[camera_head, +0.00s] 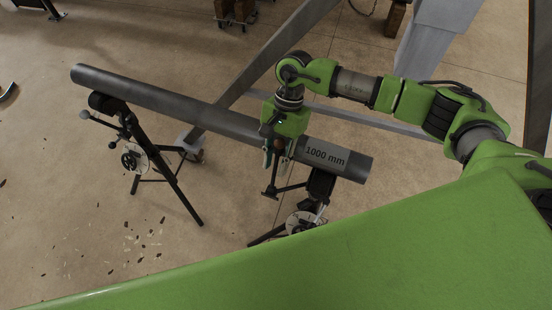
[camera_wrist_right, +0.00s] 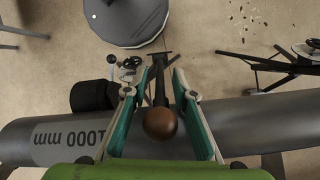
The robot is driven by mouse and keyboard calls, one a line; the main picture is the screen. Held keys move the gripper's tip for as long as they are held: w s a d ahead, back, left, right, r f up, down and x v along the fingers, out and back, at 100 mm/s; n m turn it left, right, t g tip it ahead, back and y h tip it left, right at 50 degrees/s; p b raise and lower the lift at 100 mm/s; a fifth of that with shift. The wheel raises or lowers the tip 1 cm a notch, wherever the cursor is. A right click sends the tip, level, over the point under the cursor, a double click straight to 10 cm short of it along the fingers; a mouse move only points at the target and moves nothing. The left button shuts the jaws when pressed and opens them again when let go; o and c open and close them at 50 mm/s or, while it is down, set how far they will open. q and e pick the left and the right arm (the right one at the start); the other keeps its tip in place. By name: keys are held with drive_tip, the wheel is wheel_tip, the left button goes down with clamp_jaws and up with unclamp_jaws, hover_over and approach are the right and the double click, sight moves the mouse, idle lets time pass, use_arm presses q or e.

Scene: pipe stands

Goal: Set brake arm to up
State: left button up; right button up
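The brake arm, a dark rod with a brown ball knob (camera_wrist_right: 160,123), stands between the fingers of my right gripper (camera_wrist_right: 161,74) in the wrist view. The fingers are open on either side, with visible gaps to the knob and rod. In the head view my right gripper (camera_head: 275,155) points down at the near side of the pipe. The rod (camera_head: 271,190) shows below it, joined by a dark bar to the right pipe stand (camera_head: 320,186). The gripper partly hides the upper rod in the head view. My left gripper is not in view.
A long grey pipe (camera_head: 220,119) marked "1000 mm" rests on the right stand and a left stand (camera_head: 180,188). Grey metal beams (camera_head: 280,60) cross behind it. The floor at lower left is open, with scattered flakes.

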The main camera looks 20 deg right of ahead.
clamp_jaws()
drive_tip(key=shift+s+a, duration=0.1)
drive_tip(key=shift+a, duration=0.05)
drive_tip(key=shift+s+a+t+h+b, duration=0.3)
drive_tip(key=shift+t+h+b, duration=0.2)
drive_tip(key=shift+t+b, duration=0.1)
drive_tip(key=s+a+b, duration=0.1)
drive_tip(key=s+b, duration=0.1)
drive_tip(key=b, duration=0.2)
drive_tip(key=s+a+b, duration=0.2)
drive_tip(key=b, duration=0.2)
drive_tip(key=shift+s, duration=0.2)
idle(0.7)
